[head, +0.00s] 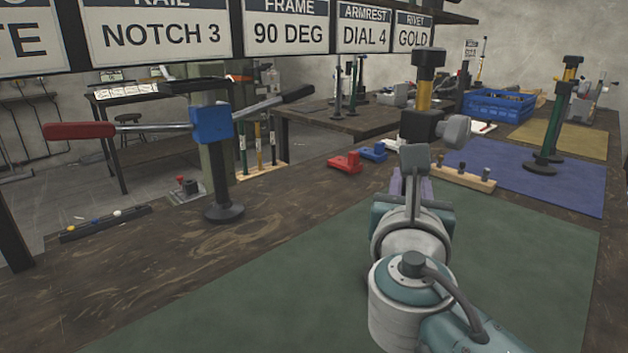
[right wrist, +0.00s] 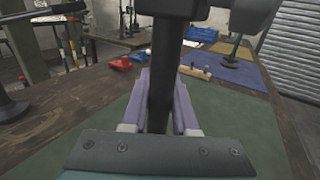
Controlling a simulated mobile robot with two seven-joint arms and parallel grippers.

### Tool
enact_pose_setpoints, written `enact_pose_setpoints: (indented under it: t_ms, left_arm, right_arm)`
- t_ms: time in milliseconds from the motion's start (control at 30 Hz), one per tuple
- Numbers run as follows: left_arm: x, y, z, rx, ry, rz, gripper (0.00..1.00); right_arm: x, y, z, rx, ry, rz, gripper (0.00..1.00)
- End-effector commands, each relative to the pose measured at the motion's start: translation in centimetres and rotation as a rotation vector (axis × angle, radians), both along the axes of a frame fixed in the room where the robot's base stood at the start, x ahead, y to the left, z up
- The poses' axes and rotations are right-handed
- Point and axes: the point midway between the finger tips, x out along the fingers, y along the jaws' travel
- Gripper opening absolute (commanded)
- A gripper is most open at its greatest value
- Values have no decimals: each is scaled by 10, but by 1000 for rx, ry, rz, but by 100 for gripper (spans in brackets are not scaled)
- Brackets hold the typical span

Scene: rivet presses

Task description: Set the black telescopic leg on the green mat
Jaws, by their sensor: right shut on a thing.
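The black telescopic leg (head: 435,128) has a black top cap, a yellow inner section and a black collar with a grey knob. My right gripper (head: 425,190) is shut on it, and the leg stands roughly upright. In the right wrist view the leg's black tube (right wrist: 163,75) is between the purple fingers of the right gripper (right wrist: 160,105). The lower end is hidden, so I cannot tell whether it touches the mat. The green mat (head: 250,290) lies on the near bench under my right arm; it also shows in the right wrist view (right wrist: 235,120). My left gripper is not in view.
A press with a blue head (head: 212,124) and red handle stands left. A red block (head: 345,162), a blue block (head: 374,152) and a wooden peg holder (head: 462,178) lie beyond the green mat. A green leg (head: 550,130) stands on the blue mat (head: 580,188). The green mat's left part is clear.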

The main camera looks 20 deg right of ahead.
Motion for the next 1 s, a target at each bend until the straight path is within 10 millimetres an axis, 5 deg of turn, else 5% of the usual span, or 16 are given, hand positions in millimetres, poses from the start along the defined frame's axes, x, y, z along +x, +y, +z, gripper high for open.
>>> enact_pose_setpoints:
  t_ms: [200, 233, 467, 800, 1000]
  left_arm:
    - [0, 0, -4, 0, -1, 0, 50]
    - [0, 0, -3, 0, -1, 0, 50]
    - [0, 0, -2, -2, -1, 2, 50]
    - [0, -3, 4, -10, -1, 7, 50]
    - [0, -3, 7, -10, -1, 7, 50]
  right_arm:
    - [0, 0, -3, -1, -2, 0, 0]
    - [0, 0, -3, 0, 0, 0, 29]
    - [0, 0, -2, 0, 0, 0, 55]
    - [0, 0, 3, 1, 0, 0, 57]
    - [-29, 22, 1, 3, 3, 1, 57]
